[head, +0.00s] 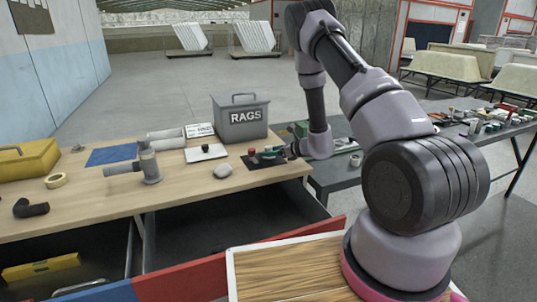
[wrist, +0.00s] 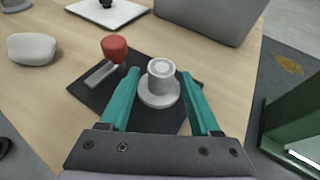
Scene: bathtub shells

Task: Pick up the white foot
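A pale round piece with a wide flange and a raised hub, which looks like the white foot (wrist: 160,82), stands on a black mat (wrist: 93,90) in the wrist view. My gripper (wrist: 160,76) is open, with one teal finger on each side of the piece. A gap shows on both sides, so the fingers do not seem to touch it. In the head view my gripper (head: 268,153) is low over the mat at the table's right end, and the foot cannot be made out clearly there.
A red-knobbed tool (wrist: 114,50) lies on the mat left of the foot. A white rounded lump (head: 222,170) and a white plate with a black knob (head: 205,152) are nearby. A grey RAGS box (head: 241,122) stands behind. Open drawers (head: 216,230) lie below the front edge.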

